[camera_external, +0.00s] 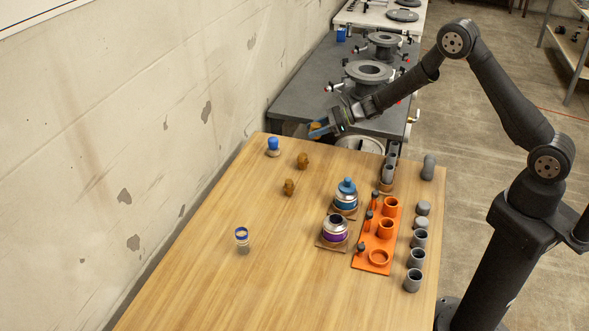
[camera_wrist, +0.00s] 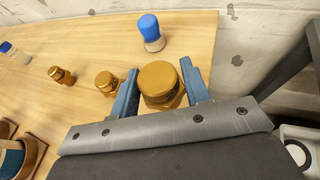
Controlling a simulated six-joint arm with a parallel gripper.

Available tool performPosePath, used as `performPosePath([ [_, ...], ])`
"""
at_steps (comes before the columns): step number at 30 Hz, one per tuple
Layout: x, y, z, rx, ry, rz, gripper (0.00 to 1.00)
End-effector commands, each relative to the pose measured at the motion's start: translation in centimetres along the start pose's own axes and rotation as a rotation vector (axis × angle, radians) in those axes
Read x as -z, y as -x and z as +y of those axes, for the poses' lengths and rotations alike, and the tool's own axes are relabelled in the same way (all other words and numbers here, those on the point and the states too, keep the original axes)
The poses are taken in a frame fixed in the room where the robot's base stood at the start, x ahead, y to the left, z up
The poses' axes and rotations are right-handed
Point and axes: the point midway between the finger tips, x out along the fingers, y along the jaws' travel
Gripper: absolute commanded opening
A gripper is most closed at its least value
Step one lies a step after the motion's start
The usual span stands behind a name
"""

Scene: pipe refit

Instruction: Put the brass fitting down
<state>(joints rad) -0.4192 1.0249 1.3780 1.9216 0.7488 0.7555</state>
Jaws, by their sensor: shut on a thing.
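My gripper (camera_external: 318,129) is at the far end of the wooden table in the external view. In the wrist view its two blue fingers (camera_wrist: 161,90) are shut on a brass fitting (camera_wrist: 160,80), a wide round-topped piece with a hex-like body. Only a small part of that fitting shows in the external view. How high it is above the table is hard to tell. Two other brass fittings stand on the table (camera_external: 215,285): one (camera_external: 302,160) nearer my gripper and one (camera_external: 289,187) closer to the camera.
A blue-capped bottle (camera_external: 273,146) stands left of the fittings; another small bottle (camera_external: 242,240) stands closer to the camera. To the right are blue and purple canisters (camera_external: 346,196), an orange holder (camera_external: 372,262) and several grey pipe pieces (camera_external: 414,279). The table's left part is mostly clear.

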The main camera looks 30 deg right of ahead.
Motion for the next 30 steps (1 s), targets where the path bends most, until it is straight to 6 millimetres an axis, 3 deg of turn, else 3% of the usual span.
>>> performPosePath([
  [3,0.2,-1.5,0.6,-0.001,0.001,-0.001,0.17],
  [8,0.8,-2.1,0.8,-0.001,0.000,0.000,0.17],
  [16,4.0,-3.4,0.7,-0.001,0.000,0.001,0.17],
  [27,4.4,-3.5,0.7,-0.001,0.000,0.000,0.17],
  [28,4.3,-3.5,0.7,-0.001,0.001,0.000,0.49],
  [30,4.3,-3.5,0.8,-0.001,0.001,0.000,0.62],
])
